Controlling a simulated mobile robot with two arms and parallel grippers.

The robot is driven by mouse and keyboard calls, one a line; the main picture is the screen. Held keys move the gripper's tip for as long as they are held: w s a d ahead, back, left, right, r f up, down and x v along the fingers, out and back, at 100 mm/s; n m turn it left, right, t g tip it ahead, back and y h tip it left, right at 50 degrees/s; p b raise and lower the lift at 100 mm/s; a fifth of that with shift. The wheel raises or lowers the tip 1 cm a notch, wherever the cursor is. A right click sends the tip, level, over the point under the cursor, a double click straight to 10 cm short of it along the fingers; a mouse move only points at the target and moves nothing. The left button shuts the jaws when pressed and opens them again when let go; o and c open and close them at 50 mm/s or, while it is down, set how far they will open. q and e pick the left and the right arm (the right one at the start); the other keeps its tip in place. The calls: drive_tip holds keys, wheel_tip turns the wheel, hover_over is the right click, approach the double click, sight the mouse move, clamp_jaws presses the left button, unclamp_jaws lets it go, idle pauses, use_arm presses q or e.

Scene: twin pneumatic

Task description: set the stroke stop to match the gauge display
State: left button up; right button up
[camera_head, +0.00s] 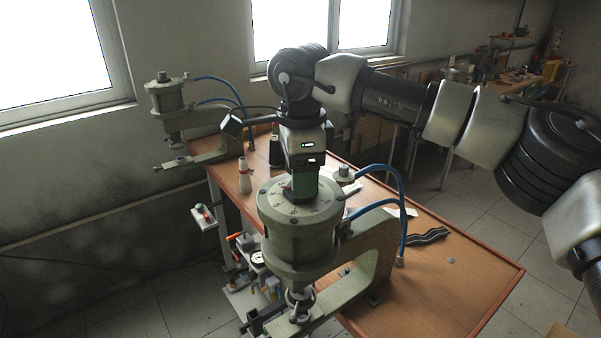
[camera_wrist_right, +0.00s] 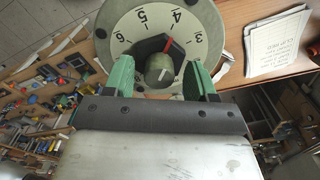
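The stroke stop is a round numbered dial (camera_head: 285,208) on top of the near green press. In the right wrist view its pale face (camera_wrist_right: 128,30) shows the figures 6, 5, 4 and 3. A grey knob (camera_wrist_right: 159,70) sits at its centre, with a black pointer piece whose red tip (camera_wrist_right: 168,46) points toward the 4. My right gripper (camera_head: 303,196) is over the dial; in its wrist view the green fingers (camera_wrist_right: 160,80) are apart, one on each side of the knob. A small round white face (camera_head: 257,258), perhaps the gauge, is low beside the press; its reading is too small to tell. My left gripper is not seen.
Blue hoses (camera_head: 402,215) rise at the right of the near press. A second press (camera_head: 168,105) stands at the far left. The wooden table (camera_head: 455,275) holds a thread cone (camera_head: 244,178) and papers (camera_wrist_right: 279,43); its right front part is mostly clear.

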drive_tip(key=shift+r+b, duration=0.3)
drive_tip(key=shift+r, duration=0.1)
wheel_tip(320, 180, up, 10)
drive_tip(key=b, duration=0.1)
drive_tip(key=shift+b, duration=0.35)
